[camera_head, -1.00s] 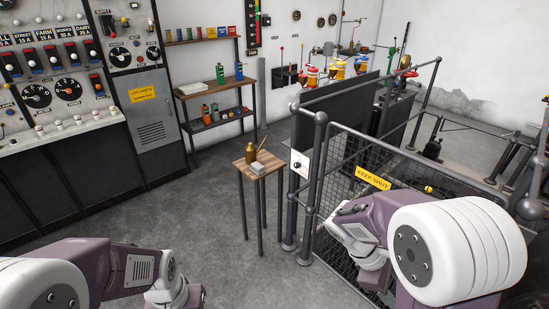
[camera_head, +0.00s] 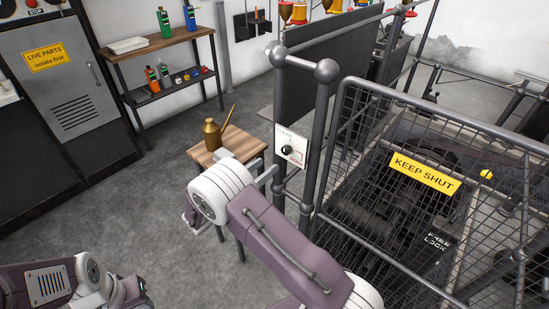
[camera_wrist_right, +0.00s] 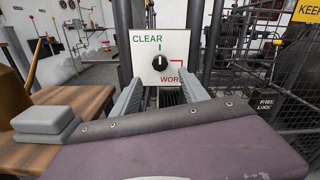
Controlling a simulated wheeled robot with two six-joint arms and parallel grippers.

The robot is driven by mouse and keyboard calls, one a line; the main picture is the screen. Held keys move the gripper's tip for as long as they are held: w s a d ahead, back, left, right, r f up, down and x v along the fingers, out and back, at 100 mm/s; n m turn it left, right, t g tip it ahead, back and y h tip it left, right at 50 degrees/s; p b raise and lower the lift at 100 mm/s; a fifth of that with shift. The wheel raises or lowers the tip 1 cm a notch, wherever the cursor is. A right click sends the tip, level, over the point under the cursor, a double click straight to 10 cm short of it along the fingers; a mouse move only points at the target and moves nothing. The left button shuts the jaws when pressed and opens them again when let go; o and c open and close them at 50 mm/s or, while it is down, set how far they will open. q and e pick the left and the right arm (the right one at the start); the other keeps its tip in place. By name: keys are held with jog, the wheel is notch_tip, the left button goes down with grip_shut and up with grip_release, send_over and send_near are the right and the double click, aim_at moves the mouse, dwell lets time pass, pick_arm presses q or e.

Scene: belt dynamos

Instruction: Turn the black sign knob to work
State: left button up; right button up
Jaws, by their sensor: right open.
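The sign is a white plate (camera_head: 291,146) fixed to the post beside the cage gate; it also shows in the right wrist view (camera_wrist_right: 177,47). Its round black knob (camera_wrist_right: 160,62) has a pale mark that stands upright, toward the green CLEAR. A red WORK mark is at the lower right, its end hidden by a finger. The knob also shows in the head view (camera_head: 286,150). My right gripper (camera_wrist_right: 164,84) is open, its fingers pointing at the plate, one on each side below the knob, with nothing between them. My left arm is at the lower left; its jaws are out of view.
A small wooden table (camera_head: 240,145) with a brass oil can (camera_head: 212,135) stands close to my right wrist; a grey block (camera_wrist_right: 45,122) lies on it. The mesh gate (camera_head: 380,135) with a yellow KEEP SHUT sign (camera_head: 424,172) is to the right. Open floor lies left.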

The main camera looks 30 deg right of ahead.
aim_at(284, 152)
jog(key=b+x, duration=0.1)
jog(key=x, duration=0.7)
jog(key=shift+f, duration=0.2)
jog(key=shift+w+d+r, duration=0.1)
jog(key=shift+w+d, duration=0.05)
jog(key=shift+d, duration=0.25)
pick_arm(q)
jog(key=shift+s+f, duration=0.1)
jog(key=shift+f, duration=0.8)
pick_arm(e)
grip_shut()
